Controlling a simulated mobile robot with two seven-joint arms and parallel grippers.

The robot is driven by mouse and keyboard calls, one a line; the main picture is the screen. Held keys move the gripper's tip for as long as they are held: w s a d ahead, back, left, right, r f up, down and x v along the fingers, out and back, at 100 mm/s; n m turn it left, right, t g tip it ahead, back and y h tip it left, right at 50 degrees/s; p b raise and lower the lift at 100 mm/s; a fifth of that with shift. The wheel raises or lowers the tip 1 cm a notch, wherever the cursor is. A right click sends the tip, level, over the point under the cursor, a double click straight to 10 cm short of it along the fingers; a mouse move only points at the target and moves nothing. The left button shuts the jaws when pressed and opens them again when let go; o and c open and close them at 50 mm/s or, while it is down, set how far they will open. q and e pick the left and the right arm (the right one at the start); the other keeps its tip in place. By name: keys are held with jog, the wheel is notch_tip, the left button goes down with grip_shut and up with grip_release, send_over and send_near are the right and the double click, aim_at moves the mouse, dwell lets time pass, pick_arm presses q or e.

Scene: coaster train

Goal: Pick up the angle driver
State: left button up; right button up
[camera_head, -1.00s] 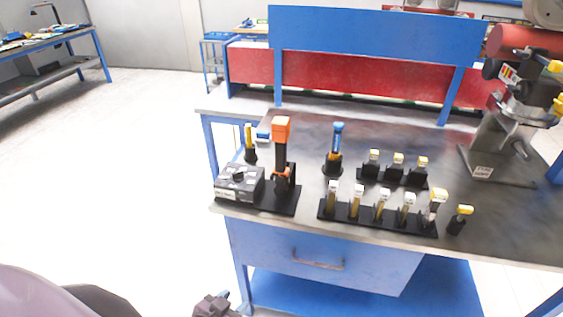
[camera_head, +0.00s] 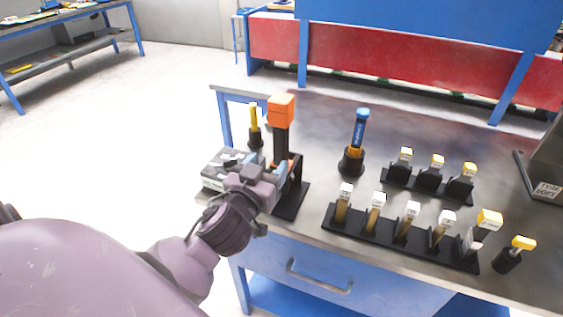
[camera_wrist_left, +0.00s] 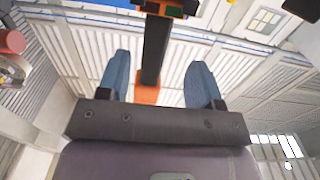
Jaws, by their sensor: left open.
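The angle driver (camera_head: 281,130), an orange-topped tool with a black shaft, stands upright in a black stand at the table's left end. My left gripper (camera_head: 272,172) is open at the near left of its lower part and hides some of it. In the left wrist view, the driver's black shaft (camera_wrist_left: 155,52) appears in the gap between the two blue-grey fingers of my open gripper (camera_wrist_left: 160,75). The fingers do not appear closed on it; the exact depth is hard to tell. My right gripper is not in view.
A grey box (camera_head: 222,165) sits left of the driver, partly behind my arm. A yellow-handled tool (camera_head: 254,123) stands behind it. A blue-topped tool (camera_head: 360,130) stands right. Racks with several small tools (camera_head: 385,230) fill the table's right front.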

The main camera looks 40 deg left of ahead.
aim_at(285, 146)
pick_arm(q)
jog(key=shift+d+x, duration=0.15)
jog(key=shift+x, duration=1.9)
jog(key=shift+d+x, duration=0.15)
jog(key=shift+x, duration=1.9)
jog(key=shift+w+f, duration=0.1)
jog(key=shift+f, duration=0.1)
grip_shut()
jog(key=shift+r, duration=0.15)
